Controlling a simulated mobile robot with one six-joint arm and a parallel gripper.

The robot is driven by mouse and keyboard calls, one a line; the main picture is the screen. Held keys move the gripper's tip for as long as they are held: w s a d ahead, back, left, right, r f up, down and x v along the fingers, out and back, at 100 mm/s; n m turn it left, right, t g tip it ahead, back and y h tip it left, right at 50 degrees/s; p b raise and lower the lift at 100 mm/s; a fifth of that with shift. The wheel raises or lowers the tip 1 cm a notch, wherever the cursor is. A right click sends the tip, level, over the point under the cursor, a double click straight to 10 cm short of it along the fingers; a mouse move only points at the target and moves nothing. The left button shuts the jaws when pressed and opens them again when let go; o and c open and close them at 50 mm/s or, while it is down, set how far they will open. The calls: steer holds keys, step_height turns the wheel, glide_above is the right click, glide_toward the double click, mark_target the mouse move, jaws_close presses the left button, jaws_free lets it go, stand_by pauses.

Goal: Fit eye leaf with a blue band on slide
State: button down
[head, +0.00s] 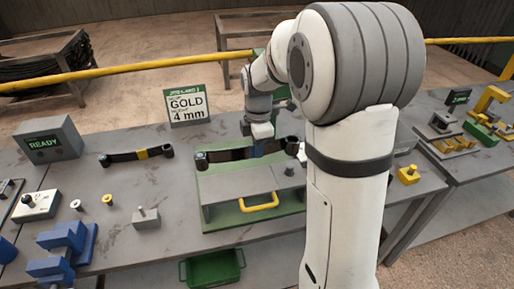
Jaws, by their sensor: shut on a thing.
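My gripper (262,141) points down over the back of the slide and is shut on a dark eye leaf (228,155). A patch of blue shows on the leaf just under the gripper; the fingers hide part of its middle. The leaf lies left to right, with a round eye at each end, along the back edge of the grey-topped green slide (240,184). I cannot tell whether it rests on the slide or is just above it. The slide has a yellow handle (260,203) in front. My arm covers the slide's right side.
Another dark leaf with a yellow band (141,154) lies left on the table. A sign (188,105) reads GOLD 4 mm; a grey box (48,139) reads READY. Blue clamps (66,246) stand front left. A green bin (212,268) is below the front edge. A yellow rail (130,69) runs behind.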

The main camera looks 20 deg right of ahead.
steer(key=shift+w+d, duration=0.1)
steer(key=shift+f+b, duration=1.9)
steer(key=shift+f, duration=0.65)
steer(key=shift+f+b, duration=1.2)
steer(key=shift+f, duration=0.45)
stand_by(0.4)
steer(key=c, duration=1)
jaws_free()
steer(key=shift+r+p, duration=2.55)
steer(key=shift+r, duration=0.95)
